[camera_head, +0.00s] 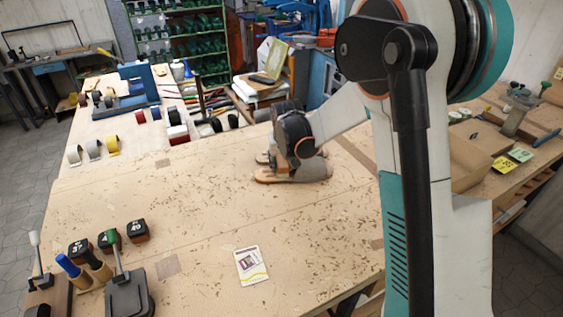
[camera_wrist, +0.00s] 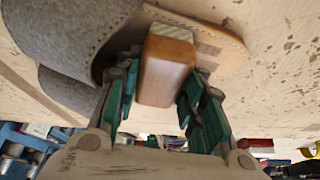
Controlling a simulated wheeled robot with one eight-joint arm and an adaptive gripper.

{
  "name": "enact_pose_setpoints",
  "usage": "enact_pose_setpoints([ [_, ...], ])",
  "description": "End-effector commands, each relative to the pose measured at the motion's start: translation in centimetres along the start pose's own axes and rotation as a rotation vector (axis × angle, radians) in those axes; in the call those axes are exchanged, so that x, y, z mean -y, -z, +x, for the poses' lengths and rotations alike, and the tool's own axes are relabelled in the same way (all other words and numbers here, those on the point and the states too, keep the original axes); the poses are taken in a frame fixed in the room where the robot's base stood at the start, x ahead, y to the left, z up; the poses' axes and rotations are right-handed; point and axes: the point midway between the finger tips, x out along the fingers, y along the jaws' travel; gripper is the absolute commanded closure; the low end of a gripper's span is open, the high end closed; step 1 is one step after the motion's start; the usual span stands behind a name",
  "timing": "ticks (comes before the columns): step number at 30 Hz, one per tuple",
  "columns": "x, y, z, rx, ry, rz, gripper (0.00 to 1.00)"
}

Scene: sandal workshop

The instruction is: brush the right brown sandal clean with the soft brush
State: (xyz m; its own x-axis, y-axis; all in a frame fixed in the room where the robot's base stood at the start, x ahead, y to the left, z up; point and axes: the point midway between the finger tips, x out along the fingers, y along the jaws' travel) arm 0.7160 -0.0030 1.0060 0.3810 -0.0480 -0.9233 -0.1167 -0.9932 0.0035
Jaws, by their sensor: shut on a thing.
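The sandals lie together on the workbench in the head view, behind and below my wrist. The nearer sandal (camera_head: 268,177) has a tan-brown sole and a wide grey strap; the other (camera_head: 262,157) is mostly hidden. In the wrist view, a brown stitched sole (camera_wrist: 228,45) and a grey strap (camera_wrist: 65,30) fill the top. My gripper (camera_wrist: 168,78) has green-padded fingers shut on the soft brush (camera_wrist: 167,70), a brown wooden block with a pale bristle edge. The brush is at the sole, beside the strap; I cannot tell whether the bristles touch it.
The workbench (camera_head: 200,205) is bare around the sandals. A printed card (camera_head: 251,265) lies near the front. Black blocks (camera_head: 138,231) and handled tools (camera_head: 118,265) stand at front left. Tape rolls (camera_head: 93,149) and a blue machine (camera_head: 138,85) are farther back.

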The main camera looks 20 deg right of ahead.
Motion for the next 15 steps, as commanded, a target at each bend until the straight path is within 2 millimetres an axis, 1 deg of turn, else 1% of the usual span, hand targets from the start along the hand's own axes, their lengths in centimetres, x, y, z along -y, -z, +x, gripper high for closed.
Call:
enact_pose_setpoints([
  [15, 0.0, -1.9, -0.8, 0.001, 0.000, 0.000, 0.88],
])
